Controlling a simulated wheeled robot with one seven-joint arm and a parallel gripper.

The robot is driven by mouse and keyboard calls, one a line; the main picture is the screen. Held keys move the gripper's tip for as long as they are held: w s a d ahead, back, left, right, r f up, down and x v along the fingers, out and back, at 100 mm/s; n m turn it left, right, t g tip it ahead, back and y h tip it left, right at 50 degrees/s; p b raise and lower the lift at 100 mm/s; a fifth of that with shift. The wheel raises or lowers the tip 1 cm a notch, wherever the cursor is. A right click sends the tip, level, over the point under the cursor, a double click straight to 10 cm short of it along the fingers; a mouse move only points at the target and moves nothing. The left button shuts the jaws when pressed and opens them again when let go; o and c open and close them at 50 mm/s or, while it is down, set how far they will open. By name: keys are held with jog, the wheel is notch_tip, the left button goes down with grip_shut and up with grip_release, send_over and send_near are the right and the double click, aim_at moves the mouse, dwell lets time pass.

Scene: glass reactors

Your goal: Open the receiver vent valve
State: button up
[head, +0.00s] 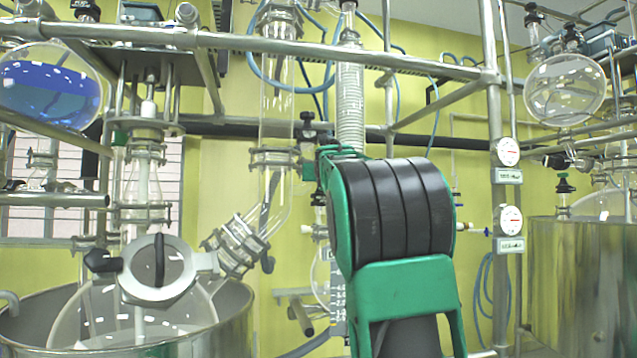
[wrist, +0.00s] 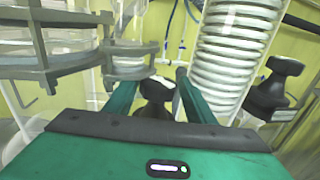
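In the wrist view, my gripper (wrist: 157,85) is open, its two green fingers reaching forward and apart. A black valve knob (wrist: 155,92) shows between the fingers, with a visible gap on the right side; I cannot tell how deep it sits between them. No label shows whether this knob is the receiver vent valve. A second black knob (wrist: 272,90) is to the right, outside the fingers. In the head view, my green and black arm covers the gripper and most of the working spot; a black knob (head: 308,131) shows just left of the arm.
A clear ribbed column (wrist: 232,50) stands close to the right finger, and clamped glass flanges (wrist: 70,50) are close on the left. In the head view, a metal rail (head: 300,47) crosses above, two gauges (head: 508,152) are on a right post, and a steel vessel (head: 580,280) stands far right.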

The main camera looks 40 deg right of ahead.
jog(key=c, duration=0.6)
jog(key=shift+s+d+n+t+y, duration=0.25)
jog(key=shift+d+n+t+y, duration=0.05)
jog(key=shift+y, duration=0.1)
jog(key=shift+c, duration=0.2)
jog(key=shift+a+n+t+y, duration=0.1)
jog(key=shift+n+t+y, duration=1)
jog(key=shift+n+y, duration=0.65)
jog(key=shift+a+r+n+t+y, duration=0.15)
jog(key=shift+n+t+y, duration=0.4)
jog(key=shift+y, duration=0.9)
jog(key=shift+n+y, duration=0.4)
jog(key=shift+y, duration=0.1)
jog(key=shift+r+n+y, duration=0.1)
jog(key=shift+n+y, duration=0.3)
jog(key=shift+y, duration=0.4)
jog(key=shift+a+n+y, duration=0.15)
jog(key=shift+n+y, duration=0.65)
jog(key=shift+y, duration=0.4)
